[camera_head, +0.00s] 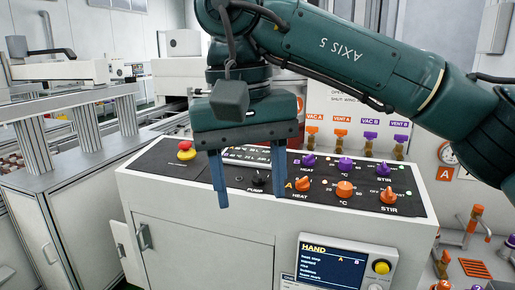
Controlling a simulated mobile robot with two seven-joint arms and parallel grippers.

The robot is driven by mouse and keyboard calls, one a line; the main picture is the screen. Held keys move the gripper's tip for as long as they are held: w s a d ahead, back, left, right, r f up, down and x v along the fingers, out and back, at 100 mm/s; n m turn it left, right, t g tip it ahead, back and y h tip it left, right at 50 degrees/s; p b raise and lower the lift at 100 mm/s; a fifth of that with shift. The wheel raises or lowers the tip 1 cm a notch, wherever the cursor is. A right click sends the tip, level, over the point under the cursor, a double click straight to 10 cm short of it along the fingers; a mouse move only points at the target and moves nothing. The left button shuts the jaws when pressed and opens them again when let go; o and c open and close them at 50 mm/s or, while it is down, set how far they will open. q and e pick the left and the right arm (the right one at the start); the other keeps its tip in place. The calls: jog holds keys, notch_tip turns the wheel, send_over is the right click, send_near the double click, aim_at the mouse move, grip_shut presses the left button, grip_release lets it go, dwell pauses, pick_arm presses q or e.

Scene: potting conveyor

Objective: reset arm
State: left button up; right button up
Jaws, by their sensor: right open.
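My right gripper (249,183) hangs from the dark green arm that comes in from the upper right. Its two blue fingers point down and stand wide apart, with nothing between them. It is in front of and over the control console (155,192), hiding part of its top panel. Whether the fingertips touch the console cannot be told. My left gripper is not in view.
The console carries a red and yellow stop button (186,150), orange knobs (344,189) and purple knobs (345,165). A display (335,265) sits at its lower front. Orange and purple valves (371,136) stand behind. A grey conveyor (60,110) is at left.

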jog(key=s+a+f+m+g+y+p, duration=0.1)
jog(key=s+a+f+m+g+y, duration=0.45)
jog(key=s+a+g+y, duration=0.4)
jog(key=w+d+m+t+y, duration=0.2)
jog(key=w+m+t+y, duration=0.7)
jog(key=m+y, duration=1.2)
jog(key=w+d+f+m+t+h+p, duration=0.15)
jog(key=d+f+m+t+h, duration=0.35)
jog(key=m, duration=0.6)
jog(key=w+d+f+m+t+h, duration=0.25)
jog(key=f+m+t+h, duration=0.4)
jog(key=m, duration=0.35)
jog(key=w+d+f+m+t+h, duration=0.35)
jog(key=f+m+t+h, duration=0.3)
jog(key=m, duration=0.45)
jog(key=s+d+f+m+g+h, duration=0.2)
jog(key=s+d+f+m, duration=0.2)
jog(key=f, duration=0.3)
jog(key=s+d+f+m+g+h, duration=0.2)
jog(key=s+d+f+m+h, duration=0.1)
jog(key=s+f, duration=0.3)
jog(key=s+d+f+m+g+h, duration=0.3)
jog(key=s+f+m, duration=0.3)
jog(key=f, duration=0.3)
jog(key=shift+d+p, duration=0.35)
jog(key=shift+d, duration=0.5)
jog(key=shift+s, duration=0.1)
